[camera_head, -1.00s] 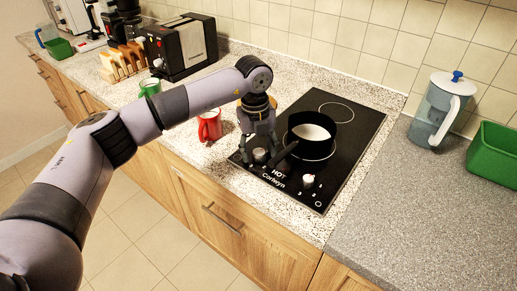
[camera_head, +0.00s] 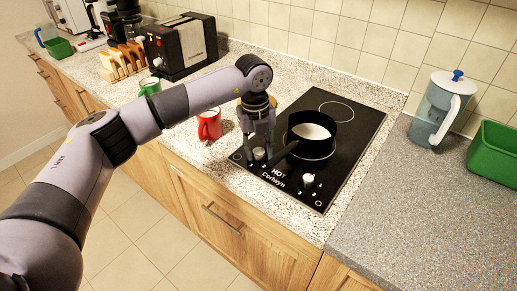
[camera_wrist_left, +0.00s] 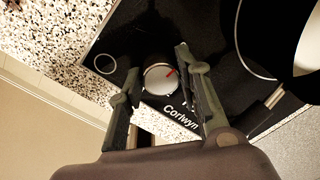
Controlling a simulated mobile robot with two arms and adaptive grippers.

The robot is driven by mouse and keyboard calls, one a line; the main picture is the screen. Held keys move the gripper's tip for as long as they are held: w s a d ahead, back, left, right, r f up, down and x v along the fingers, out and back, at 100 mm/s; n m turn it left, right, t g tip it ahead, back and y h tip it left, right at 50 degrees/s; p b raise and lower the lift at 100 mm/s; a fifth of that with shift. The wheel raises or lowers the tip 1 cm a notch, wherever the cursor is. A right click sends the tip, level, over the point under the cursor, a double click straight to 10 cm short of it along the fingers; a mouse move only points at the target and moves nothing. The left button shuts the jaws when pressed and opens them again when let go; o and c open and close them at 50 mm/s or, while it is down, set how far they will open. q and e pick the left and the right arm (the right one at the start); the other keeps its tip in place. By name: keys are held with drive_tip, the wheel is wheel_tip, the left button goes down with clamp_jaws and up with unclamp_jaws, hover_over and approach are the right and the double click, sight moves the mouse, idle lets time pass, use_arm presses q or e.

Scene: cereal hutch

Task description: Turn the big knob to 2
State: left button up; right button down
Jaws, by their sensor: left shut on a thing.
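The black cooktop (camera_head: 340,178) lies on the counter with two pale knobs along its front edge. The big knob (camera_head: 259,154) is the left one. It shows in the left wrist view (camera_wrist_left: 158,80) as a round pale knob with a red mark pointing to the upper right. My left gripper (camera_head: 259,150) points down over it. The digits around this knob are mostly hidden by the fingers. My right gripper is not in view.
A black saucepan (camera_head: 316,150) with white contents stands on the cooktop, its handle reaching close to my left gripper. The other knob (camera_head: 308,180) is to the right. A red mug (camera_head: 209,126) stands left of the cooktop. A jug (camera_head: 437,110) and green bin (camera_head: 495,153) stand farther right.

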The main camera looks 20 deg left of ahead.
use_arm(q)
drive_tip(key=m+b, duration=0.1)
drive_tip(key=m, duration=0.2)
drive_tip(key=shift+f+b, duration=0.1)
drive_tip(key=shift+b, duration=0.2)
drive_tip(key=m+b, duration=0.1)
drive_tip(key=m, duration=0.2)
drive_tip(key=shift+w, duration=0.1)
drive_tip(key=m+b, duration=0.1)
drive_tip(key=m, duration=0.2)
drive_tip(key=shift+m+g, duration=0.3)
drive_tip(key=shift+m, duration=0.1)
drive_tip(key=m, duration=0.3)
drive_tip(key=shift+b, duration=0.35)
drive_tip(key=m, duration=0.6)
drive_tip(key=shift+d+b, duration=0.1)
drive_tip(key=shift+b, duration=0.3)
drive_tip(key=shift+r+m, duration=0.2)
drive_tip(key=shift+m, duration=2)
